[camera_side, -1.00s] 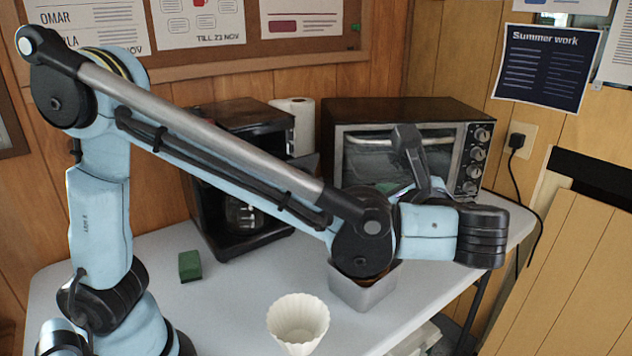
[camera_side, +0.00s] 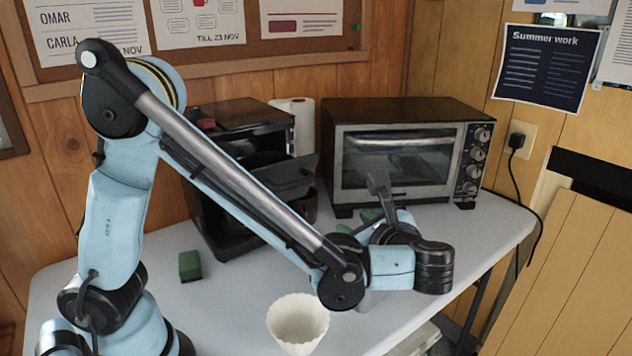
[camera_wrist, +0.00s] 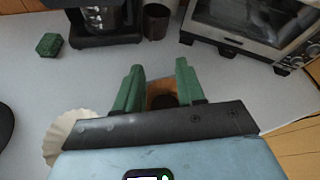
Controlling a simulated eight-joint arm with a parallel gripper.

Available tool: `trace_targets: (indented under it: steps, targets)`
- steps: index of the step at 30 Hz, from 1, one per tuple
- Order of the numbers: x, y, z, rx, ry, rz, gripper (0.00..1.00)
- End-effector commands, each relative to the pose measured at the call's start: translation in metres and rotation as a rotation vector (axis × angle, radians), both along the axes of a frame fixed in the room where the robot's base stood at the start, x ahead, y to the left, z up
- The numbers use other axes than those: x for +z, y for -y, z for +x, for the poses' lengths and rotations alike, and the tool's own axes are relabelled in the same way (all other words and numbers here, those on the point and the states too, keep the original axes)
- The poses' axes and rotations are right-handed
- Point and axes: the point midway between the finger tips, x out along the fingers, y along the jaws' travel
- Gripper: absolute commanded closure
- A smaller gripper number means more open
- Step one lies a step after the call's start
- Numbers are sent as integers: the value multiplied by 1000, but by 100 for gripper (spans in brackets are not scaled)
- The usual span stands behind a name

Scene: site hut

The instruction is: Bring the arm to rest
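My gripper (camera_wrist: 159,66) has two green fingers standing apart, with a clear gap between them. Below and between them in the wrist view is a tan-brown open container (camera_wrist: 160,87) with a dark round patch inside; nothing shows the fingers touching it. In the side view my arm bends down over the table (camera_side: 250,265), its wrist low in front of the oven. The fingers are mostly hidden there behind my wrist, and a small grey bit of the container (camera_side: 366,299) shows below it.
A white fluted cup (camera_side: 298,324) stands at the table's front, left of the wrist. A green sponge (camera_side: 190,265) lies further left. A black coffee maker (camera_side: 213,215) and a toaster oven (camera_side: 395,160) stand behind. A dark cup (camera_wrist: 156,21) is by the coffee maker.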

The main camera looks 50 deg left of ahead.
Motion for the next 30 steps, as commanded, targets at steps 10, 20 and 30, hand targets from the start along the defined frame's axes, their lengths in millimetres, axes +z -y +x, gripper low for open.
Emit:
trace_targets:
  steps: [10, 20, 30]
  targets:
    - [3, 0, 0, 0, 0, 0, 61]
    - [-7, 11, -3, -5, 0, 0, 61]
    - [31, 46, -15, -2, -1, 0, 61]
